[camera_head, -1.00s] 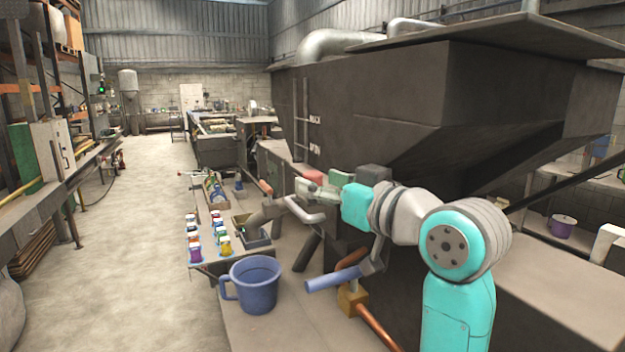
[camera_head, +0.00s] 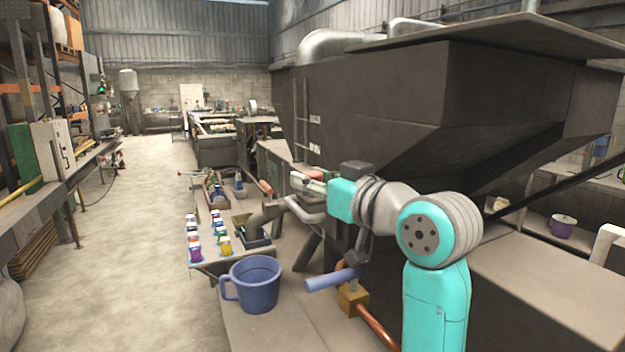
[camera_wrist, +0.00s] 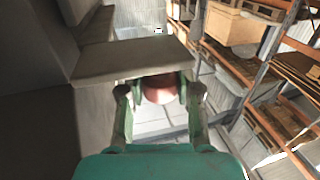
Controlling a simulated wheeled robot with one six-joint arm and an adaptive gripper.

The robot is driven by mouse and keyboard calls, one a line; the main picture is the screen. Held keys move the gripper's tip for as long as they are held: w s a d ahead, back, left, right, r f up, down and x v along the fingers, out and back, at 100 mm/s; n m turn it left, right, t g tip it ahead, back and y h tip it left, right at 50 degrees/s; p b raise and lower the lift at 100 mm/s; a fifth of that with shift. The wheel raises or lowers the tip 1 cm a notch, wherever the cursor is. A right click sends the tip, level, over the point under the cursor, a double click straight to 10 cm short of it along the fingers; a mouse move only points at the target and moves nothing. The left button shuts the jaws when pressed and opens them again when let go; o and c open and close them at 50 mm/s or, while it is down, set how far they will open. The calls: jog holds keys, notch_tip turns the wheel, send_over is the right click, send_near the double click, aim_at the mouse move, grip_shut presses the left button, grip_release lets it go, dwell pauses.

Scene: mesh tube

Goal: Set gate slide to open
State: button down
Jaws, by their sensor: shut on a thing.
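My gripper (camera_head: 308,182) is beside the dark hopper's left side in the head view, reaching left from my arm. In the wrist view its two green fingers (camera_wrist: 160,82) are closed around a reddish, rounded handle (camera_wrist: 159,93). I take this handle to be the gate slide's grip. A flat grey plate (camera_wrist: 130,62) juts out just above the fingertips and hides part of the view beyond.
The big dark hopper (camera_head: 385,110) stands right of the gripper. A side table holds several small coloured containers (camera_head: 195,254). The floor at left is clear.

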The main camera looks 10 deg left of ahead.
jog(key=s+a, duration=0.5)
jog(key=a, duration=0.3)
jog(key=shift+s+a, duration=0.15)
jog(key=shift+s, duration=0.15)
jog(key=c, duration=0.8)
grip_release()
jog(key=shift+o, duration=0.2)
jog(key=v, duration=1.2)
